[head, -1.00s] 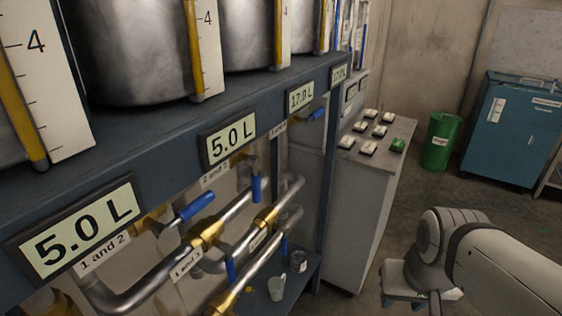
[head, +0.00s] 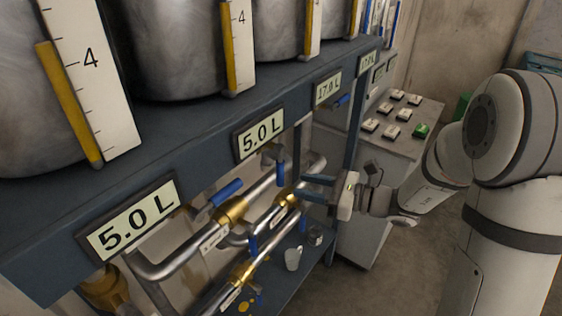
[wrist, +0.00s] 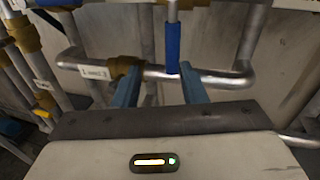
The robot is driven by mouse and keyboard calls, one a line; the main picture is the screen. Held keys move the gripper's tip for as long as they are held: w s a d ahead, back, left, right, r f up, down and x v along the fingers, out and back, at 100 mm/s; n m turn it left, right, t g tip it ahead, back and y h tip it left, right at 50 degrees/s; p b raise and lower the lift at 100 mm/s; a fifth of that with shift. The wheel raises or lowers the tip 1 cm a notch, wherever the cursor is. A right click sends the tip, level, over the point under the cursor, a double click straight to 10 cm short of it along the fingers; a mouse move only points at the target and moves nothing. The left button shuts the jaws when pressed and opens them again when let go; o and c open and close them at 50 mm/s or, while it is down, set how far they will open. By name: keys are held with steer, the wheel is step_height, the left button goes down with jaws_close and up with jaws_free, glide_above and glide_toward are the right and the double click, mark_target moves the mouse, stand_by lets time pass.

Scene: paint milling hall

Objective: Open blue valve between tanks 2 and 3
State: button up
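A blue valve handle (head: 280,173) hangs vertically below the second 5.0 L display (head: 261,137). In the earlier head view, a label beside it appears to read "2 and 3". My gripper (head: 303,187) is open and empty, just right of this handle, with its fingers pointing towards the pipes. In the wrist view, the blue handle (wrist: 172,46) hangs upright ahead of my gripper (wrist: 158,70), nearer the right finger's line. Contact with the handle is not visible. The pipe label (wrist: 94,72) there is too small to read surely.
Other blue handles sit at the left (head: 226,193) and lower on the pipes (head: 253,246). Metal pipes with brass fittings (head: 232,211) run close around my gripper. A button console (head: 405,140) stands behind; floor is clear at right.

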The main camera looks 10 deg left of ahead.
mark_target(281, 172)
steer(key=shift+m+t, duration=0.6)
steer(key=shift+m, duration=0.1)
steer(key=w+a, duration=0.1)
steer(key=a, duration=0.1)
steer(key=w+a+p, duration=0.1)
steer(key=a, duration=0.2)
steer(key=w+a+p, duration=0.1)
steer(key=a, duration=0.1)
steer(key=shift+a, duration=0.3)
steer(key=shift+c, duration=0.6)
steer(key=shift+r, duration=0.1)
jaws_close()
